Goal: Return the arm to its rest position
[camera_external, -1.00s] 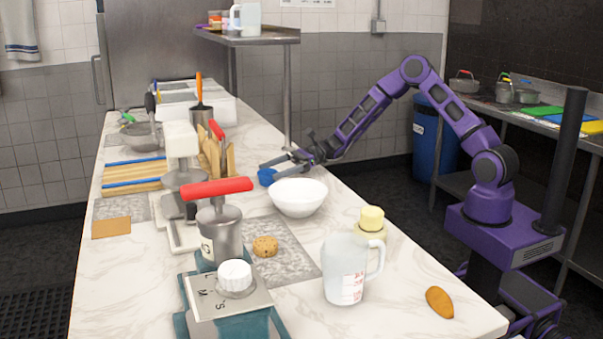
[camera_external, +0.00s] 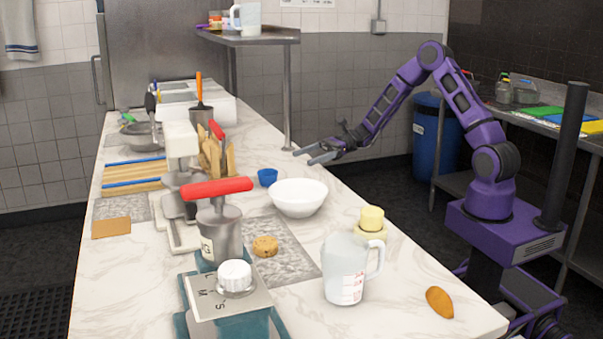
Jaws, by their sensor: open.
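My gripper (camera_external: 311,155) is open and empty. It is raised above the right edge of the marble counter, with its fingers pointing left. My purple arm reaches from the right, its elbow bent high. A small blue cup (camera_external: 267,177) stands on the counter to the lower left of the gripper, apart from it. A white bowl (camera_external: 298,198) stands just in front of the cup, below the gripper in the picture.
The marble counter (camera_external: 118,285) holds a measuring jug (camera_external: 345,268), a yellow-topped bottle (camera_external: 371,219), a red-handled press (camera_external: 217,215), a cookie (camera_external: 265,246) and a brown oval item (camera_external: 439,302). A blue bin (camera_external: 428,140) stands behind the arm. A shelf (camera_external: 250,36) is at the back.

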